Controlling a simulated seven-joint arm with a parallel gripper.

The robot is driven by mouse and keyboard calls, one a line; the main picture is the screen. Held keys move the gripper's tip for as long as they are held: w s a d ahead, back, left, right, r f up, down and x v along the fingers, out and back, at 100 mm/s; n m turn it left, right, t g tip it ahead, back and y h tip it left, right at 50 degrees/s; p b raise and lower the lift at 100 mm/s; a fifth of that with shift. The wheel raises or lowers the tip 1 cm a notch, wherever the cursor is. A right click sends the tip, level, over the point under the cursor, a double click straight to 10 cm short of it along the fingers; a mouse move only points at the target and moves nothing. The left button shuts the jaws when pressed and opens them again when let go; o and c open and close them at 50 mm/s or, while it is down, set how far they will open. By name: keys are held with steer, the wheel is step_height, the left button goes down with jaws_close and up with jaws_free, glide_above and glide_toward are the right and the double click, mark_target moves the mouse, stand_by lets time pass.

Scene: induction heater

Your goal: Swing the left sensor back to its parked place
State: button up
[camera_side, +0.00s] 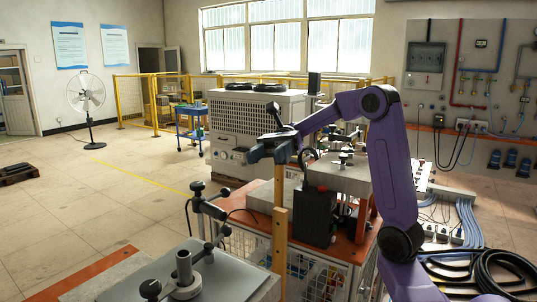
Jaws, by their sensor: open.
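A sensor on a jointed stand, which looks like the left sensor (211,209), is at the lower left, with a dark head, black knobs and a thin cable. Its arm reaches above a grey plate (235,272), where a round metal base (184,278) stands. My gripper (254,154) is above and to the right of the sensor, clearly apart from it. It is open, and I see nothing held in it. Its fingers are small and dark here.
A tan upright post (280,225) stands just below my gripper. Behind it are a black box (314,216) and an orange-topped bench (338,250) with metal fixtures. A large grey machine (250,125) stands farther back.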

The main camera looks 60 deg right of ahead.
steer(key=shift+s, duration=0.1)
steer(key=shift+a, duration=0.15)
steer(key=c, duration=0.7)
steer(key=a+f+n+h, duration=0.1)
steer(key=s+a+n+g+h, duration=0.1)
steer(key=h, duration=0.1)
steer(key=a+f+n+g+h, duration=0.1)
steer(key=h, duration=0.1)
steer(key=shift+s+a+f, duration=0.25)
steer(key=shift+a+f, duration=0.05)
steer(key=shift+f, duration=0.05)
jaws_close()
steer(key=w+r+n+t+h, duration=0.3)
steer(key=w+n+t+h, duration=0.5)
steer(key=h, duration=0.7)
steer(key=w+x, duration=0.2)
steer(key=x, duration=0.9)
steer(key=shift+w+d+r+t, duration=0.2)
steer(key=shift+d+r+t, duration=0.1)
steer(key=shift+d+r, duration=0.1)
